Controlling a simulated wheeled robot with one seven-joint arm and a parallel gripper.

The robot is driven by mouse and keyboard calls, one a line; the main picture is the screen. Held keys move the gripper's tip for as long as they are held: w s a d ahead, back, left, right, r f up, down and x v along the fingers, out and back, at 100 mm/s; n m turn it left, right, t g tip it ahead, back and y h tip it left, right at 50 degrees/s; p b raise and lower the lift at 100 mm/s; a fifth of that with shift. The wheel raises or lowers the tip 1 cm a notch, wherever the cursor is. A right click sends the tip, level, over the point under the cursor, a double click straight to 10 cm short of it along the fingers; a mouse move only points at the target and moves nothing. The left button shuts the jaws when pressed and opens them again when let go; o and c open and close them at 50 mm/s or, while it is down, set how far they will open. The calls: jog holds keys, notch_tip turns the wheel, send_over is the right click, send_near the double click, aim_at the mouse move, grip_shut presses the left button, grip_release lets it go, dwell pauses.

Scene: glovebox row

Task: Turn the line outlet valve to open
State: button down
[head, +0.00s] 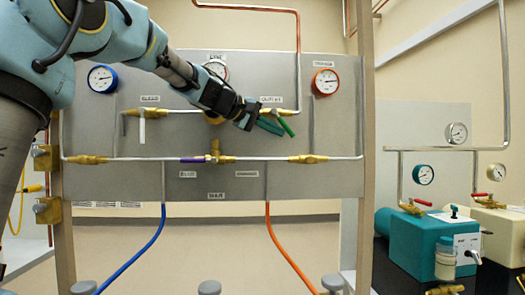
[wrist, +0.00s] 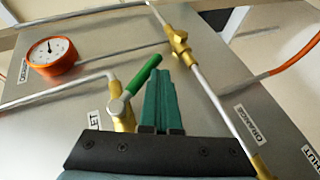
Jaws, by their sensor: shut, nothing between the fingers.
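The line outlet valve is a brass body (wrist: 123,110) on the upper pipe, under a label ending in "ET" (wrist: 93,119), with a green-sleeved lever (wrist: 143,75). In the head view the green lever (head: 286,127) slants down and to the right, at an angle to the horizontal pipe. In the wrist view my teal fingers (wrist: 166,85) are together and empty, just right of the lever. I cannot tell whether they touch it.
A white-handled valve (head: 142,128) hangs at left on the same panel (head: 90,125). Brass fittings (head: 308,159) sit on the lower pipe. An orange gauge (head: 325,82) is right of the outlet. Teal pump equipment (head: 415,240) stands at lower right.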

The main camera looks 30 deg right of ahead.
jog(key=h+b, duration=0.1)
jog(key=b, duration=0.4)
jog(key=d+n+h+b, duration=0.1)
jog(key=h+b, duration=0.1)
jog(key=b, duration=0.4)
jog(key=s+d+n+h+b, duration=0.1)
jog(key=h+b, duration=0.1)
jog(key=b, duration=0.3)
jog(key=shift+d+f, duration=0.1)
jog(key=shift+d, duration=0.05)
jog(key=h+b, duration=0.1)
jog(key=b, duration=0.1)
jog(key=r+n+h+b, duration=0.1)
jog(key=b, duration=0.1)
jog(key=d+r+n+b, duration=0.1)
jog(key=b, duration=0.1)
jog(key=shift+s+d+r+t+h+b, duration=0.1)
jog(key=shift+s+t+h+b, duration=0.2)
jog(key=shift+h+b, duration=0.1)
jog(key=shift+r, duration=0.15)
